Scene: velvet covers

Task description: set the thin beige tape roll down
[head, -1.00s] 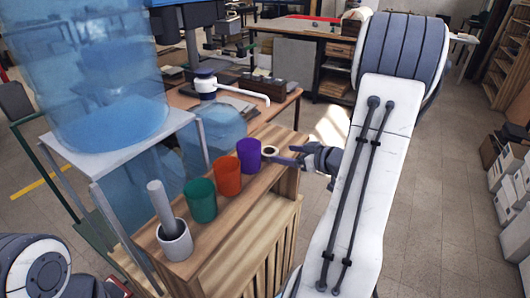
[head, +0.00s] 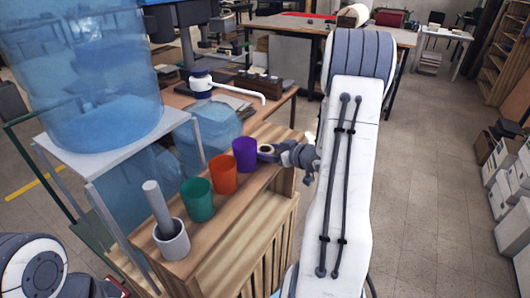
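The thin beige tape roll (head: 265,148) is a small pale ring with a dark centre, at the far end of the wooden crate top (head: 225,192), just right of the purple cup (head: 245,154). My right gripper (head: 267,153) reaches in from the right, its dark fingers at the roll and partly covering it. The frame is too small to tell whether the fingers grip the roll or whether it rests on the wood. My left gripper is out of view; only part of my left arm shows at the lower left.
An orange cup (head: 223,174), a green cup (head: 198,200) and a grey mortar (head: 172,240) with a pestle (head: 158,206) line the crate top towards me. A big blue water bottle (head: 90,80) stands on a stand (head: 110,155) at the left. Open floor lies to the right.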

